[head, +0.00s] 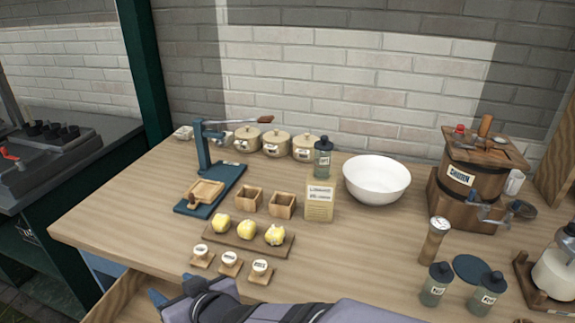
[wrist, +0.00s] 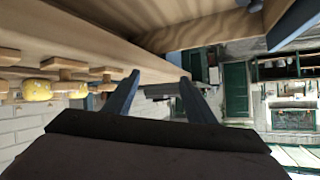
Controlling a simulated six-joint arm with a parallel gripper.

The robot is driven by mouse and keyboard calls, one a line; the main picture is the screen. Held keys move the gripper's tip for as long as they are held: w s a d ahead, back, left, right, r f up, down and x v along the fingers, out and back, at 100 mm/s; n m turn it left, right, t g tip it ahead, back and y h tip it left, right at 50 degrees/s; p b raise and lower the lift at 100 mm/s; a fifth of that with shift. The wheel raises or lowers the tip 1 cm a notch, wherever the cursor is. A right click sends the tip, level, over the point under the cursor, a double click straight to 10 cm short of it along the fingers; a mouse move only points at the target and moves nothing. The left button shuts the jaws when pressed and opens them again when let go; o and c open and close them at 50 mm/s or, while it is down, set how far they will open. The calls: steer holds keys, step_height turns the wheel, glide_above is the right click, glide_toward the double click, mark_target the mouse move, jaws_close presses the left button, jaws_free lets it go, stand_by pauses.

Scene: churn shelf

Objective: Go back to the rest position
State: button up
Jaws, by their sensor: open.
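My gripper (head: 172,293) is at the bottom of the head view, low at the table's front edge and pointing left. In the wrist view its two dark blue fingers (wrist: 159,80) stand apart with nothing between them. My arm comes in from the bottom right. The wooden table (head: 350,245) lies behind and right of the gripper. In the wrist view the picture is upside down, and the yellow butter lumps (wrist: 38,90) show at the left.
An open wooden drawer (head: 118,298) is close to the gripper at the lower left. Small labelled stamps (head: 230,262) and a board with butter (head: 247,234) stand just behind it. A blue press (head: 210,190), a white bowl (head: 377,182) and a churn (head: 470,185) are farther back.

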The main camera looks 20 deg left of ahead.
steer(key=w+d+r+m+g+h+p, duration=0.1)
steer(key=d+r+m+h+p, duration=0.2)
steer(key=d+m+h+p, duration=0.85)
steer(key=d+f+n+g+y+b, duration=0.1)
steer(key=d+f+n+b, duration=0.2)
steer(key=d+f+b, duration=0.55)
steer(key=d+f+n+g+y+b, duration=0.1)
steer(key=d+f+n+b, duration=0.3)
steer(key=d, duration=0.8)
steer(key=s+d+f+m+g+h+b, duration=0.1)
steer(key=d+f+m+b, duration=0.15)
steer(key=d, duration=0.65)
steer(key=s+d+f+m+g+h+b, duration=0.15)
steer(key=d+f+m, duration=0.25)
steer(key=d, duration=0.5)
step_height(320, 180, up, 20)
steer(key=p, duration=1.9)
steer(key=shift+a+f+y, duration=0.2)
steer(key=shift+a+y, duration=0.1)
steer(key=shift+a, duration=0.1)
steer(key=shift+f+t, duration=0.1)
steer(key=shift+t, duration=0.15)
